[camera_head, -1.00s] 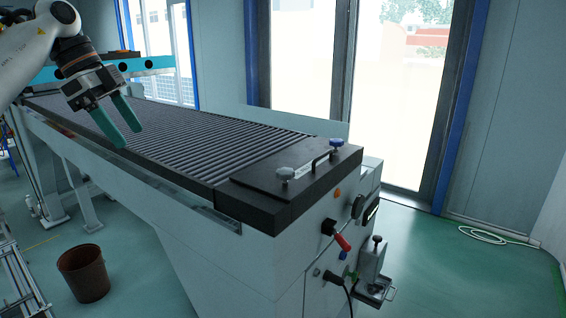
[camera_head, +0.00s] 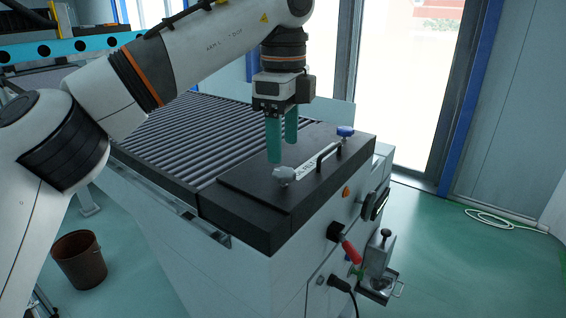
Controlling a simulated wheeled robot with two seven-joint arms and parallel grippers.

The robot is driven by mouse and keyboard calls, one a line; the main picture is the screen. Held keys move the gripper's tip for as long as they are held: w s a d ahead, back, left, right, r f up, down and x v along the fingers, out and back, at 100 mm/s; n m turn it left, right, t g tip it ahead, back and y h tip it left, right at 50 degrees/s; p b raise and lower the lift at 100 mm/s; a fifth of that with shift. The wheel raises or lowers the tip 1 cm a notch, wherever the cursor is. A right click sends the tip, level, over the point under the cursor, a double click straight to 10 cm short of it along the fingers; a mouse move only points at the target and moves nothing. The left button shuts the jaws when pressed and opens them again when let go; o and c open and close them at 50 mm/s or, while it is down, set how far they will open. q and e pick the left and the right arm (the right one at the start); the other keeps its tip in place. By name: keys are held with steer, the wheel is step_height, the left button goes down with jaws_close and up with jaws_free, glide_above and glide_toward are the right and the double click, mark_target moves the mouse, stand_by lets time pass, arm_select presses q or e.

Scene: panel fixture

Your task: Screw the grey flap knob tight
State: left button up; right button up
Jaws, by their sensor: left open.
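The grey flap knob (camera_head: 284,174) sits on the near left part of the dark flap (camera_head: 245,190) at the end of the roller table. A blue knob (camera_head: 345,131) sits at the flap's far right, with a black handle (camera_head: 328,155) between the two knobs. My left gripper (camera_head: 282,150) points down with its green fingers apart and nothing between them. Its fingertips are just above and behind the grey knob, and they appear apart from it. My right gripper is not in view.
The roller bed (camera_head: 180,140) stretches back to the left. A red-handled switch (camera_head: 350,251), a black plug (camera_head: 340,283) and a metal bracket (camera_head: 379,265) stick out of the cabinet's end face. A brown bin (camera_head: 80,260) stands on the floor at left.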

mark_target(284, 172)
arm_select(q)
steer(key=f, duration=0.1)
steer(key=w+f, duration=0.1)
steer(key=f+p, duration=0.1)
steer(key=shift+w+d+f, duration=0.2)
steer(key=shift+w+f, duration=0.15)
steer(key=shift+w+a+f+p, duration=0.1)
steer(key=shift+w+f+p, duration=0.1)
steer(key=shift+f, duration=0.3)
steer(key=shift+w+a+f+p, duration=0.1)
steer(key=shift+w+f, duration=0.05)
steer(key=shift+f, duration=0.35)
steer(key=shift+s+f, duration=0.1)
steer(key=shift+s, duration=0.05)
steer(key=shift+s+a, duration=0.1)
steer(key=shift+s, duration=0.05)
steer(key=shift+d, duration=0.2)
steer(key=shift+c, duration=0.9)
steer(key=shift+f, duration=0.1)
steer(key=shift+c, duration=1.4)
steer(key=c, duration=0.5)
steer(key=shift+c, duration=0.2)
steer(key=shift+m, duration=0.3)
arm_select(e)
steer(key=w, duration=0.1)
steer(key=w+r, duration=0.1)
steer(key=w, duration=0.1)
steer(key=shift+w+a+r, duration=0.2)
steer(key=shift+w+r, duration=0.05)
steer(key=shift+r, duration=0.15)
